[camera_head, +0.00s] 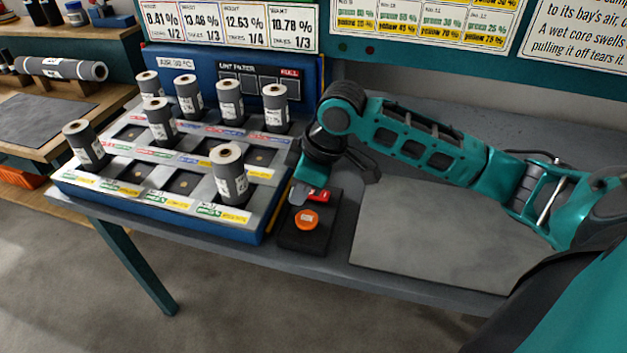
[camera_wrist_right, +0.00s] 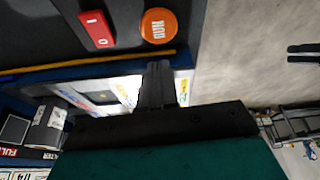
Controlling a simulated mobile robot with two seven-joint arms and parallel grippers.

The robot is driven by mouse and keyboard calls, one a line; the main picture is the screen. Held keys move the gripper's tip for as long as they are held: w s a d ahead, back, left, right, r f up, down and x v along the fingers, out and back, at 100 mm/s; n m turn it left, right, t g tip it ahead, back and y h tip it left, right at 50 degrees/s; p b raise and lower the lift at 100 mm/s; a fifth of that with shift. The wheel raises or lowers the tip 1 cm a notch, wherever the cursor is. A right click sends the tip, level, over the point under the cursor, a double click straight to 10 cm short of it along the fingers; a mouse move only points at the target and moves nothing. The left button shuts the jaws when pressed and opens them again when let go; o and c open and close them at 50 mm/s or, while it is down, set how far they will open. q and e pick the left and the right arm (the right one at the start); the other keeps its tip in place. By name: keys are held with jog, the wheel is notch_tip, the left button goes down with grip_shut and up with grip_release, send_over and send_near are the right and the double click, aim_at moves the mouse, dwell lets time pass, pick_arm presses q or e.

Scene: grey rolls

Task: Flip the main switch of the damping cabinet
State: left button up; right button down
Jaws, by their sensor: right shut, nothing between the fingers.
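The damping cabinet (camera_head: 262,222) is a blue-edged rack of bays holding several grey rolls. At its right front corner is a black control box (camera_head: 315,236) with a red rocker switch (camera_head: 319,195) and an orange round button (camera_head: 306,219). In the right wrist view the red switch (camera_wrist_right: 97,29) shows white I and O marks, and the orange button (camera_wrist_right: 157,27) reads RUN. I cannot tell which way the switch is tipped. My right gripper (camera_head: 298,194) is shut and empty, just beside the switch; contact is unclear. Its fingers (camera_wrist_right: 160,84) appear apart from the switch in the wrist view. My left gripper is out of view.
Several rolls, such as the front one (camera_head: 229,177), stand upright left of the box. A blue panel (camera_head: 235,80) with a red FULL label rises behind them. A bare grey mat (camera_head: 445,235) lies right of the box. Signs hang above.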

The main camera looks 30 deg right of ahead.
jog(key=w+d+r+m, duration=0.1)
jog(key=w+d+r, duration=0.1)
jog(key=d+r, duration=0.6)
jog(key=shift+r, duration=0.45)
jog(key=x, duration=0.4)
jog(key=b+x, duration=0.1)
jog(key=x, duration=0.3)
jog(key=s+d+x, duration=0.1)
jog(key=x, duration=0.4)
jog(key=shift+f+b, duration=0.2)
jog(key=shift+b, duration=0.15)
jog(key=shift+f, duration=0.55)
